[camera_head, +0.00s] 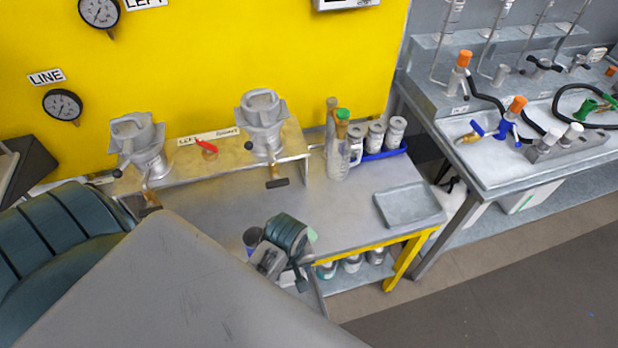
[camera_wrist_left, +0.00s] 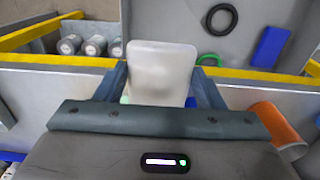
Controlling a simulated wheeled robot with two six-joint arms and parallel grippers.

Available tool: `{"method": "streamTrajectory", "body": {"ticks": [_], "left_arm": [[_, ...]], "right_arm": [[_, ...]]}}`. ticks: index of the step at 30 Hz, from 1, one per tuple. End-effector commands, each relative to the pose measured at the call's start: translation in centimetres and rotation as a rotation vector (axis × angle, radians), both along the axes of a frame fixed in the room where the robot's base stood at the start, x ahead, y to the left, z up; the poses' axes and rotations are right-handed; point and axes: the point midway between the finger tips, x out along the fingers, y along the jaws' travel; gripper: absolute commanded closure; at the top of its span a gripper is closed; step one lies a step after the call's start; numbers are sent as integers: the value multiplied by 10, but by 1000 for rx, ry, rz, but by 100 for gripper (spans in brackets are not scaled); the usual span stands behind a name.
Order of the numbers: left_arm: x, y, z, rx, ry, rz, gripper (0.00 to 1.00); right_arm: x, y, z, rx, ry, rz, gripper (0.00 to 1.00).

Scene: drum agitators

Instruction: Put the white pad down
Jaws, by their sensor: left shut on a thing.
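The white pad (camera_wrist_left: 161,72) is a pale rounded block in the left wrist view. It sits between the two blue-grey fingers of my left gripper (camera_wrist_left: 160,88), which is shut on it. In the head view my left gripper (camera_head: 287,258) is at the front edge of the grey bench (camera_head: 335,205). The pad cannot be made out clearly there, being mostly hidden by the gripper. Whether the pad touches anything below is not clear. My right gripper is not in view.
A shallow grey tray (camera_head: 410,205) lies at the bench's right end. Behind it are a clear jug (camera_head: 338,158) and canisters in a blue rack (camera_head: 384,154). Two grey valve fittings stand at the back. An orange cup (camera_wrist_left: 277,122) and black ring (camera_wrist_left: 221,18) show in the wrist view.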

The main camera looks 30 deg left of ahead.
Motion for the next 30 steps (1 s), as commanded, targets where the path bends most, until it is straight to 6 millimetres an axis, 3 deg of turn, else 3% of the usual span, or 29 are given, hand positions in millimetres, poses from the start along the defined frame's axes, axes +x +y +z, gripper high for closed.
{"method": "streamTrajectory", "body": {"ticks": [3,6,8,12,15,18,25,30], "left_arm": [[35,9,3,3,-3,0,59],[61,15,1,1,-2,0,59],[75,19,-1,2,-1,0,59],[100,24,-5,-1,-1,1,59],[109,27,-8,-1,-1,1,59],[111,28,-12,-1,1,1,59],[111,27,-38,-2,3,1,59],[111,27,-45,-1,-1,1,59]], "right_arm": [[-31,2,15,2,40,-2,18],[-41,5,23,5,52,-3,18],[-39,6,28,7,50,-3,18],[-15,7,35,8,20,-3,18],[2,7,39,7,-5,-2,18],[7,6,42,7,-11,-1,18],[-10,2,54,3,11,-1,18],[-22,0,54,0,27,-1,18]]}}
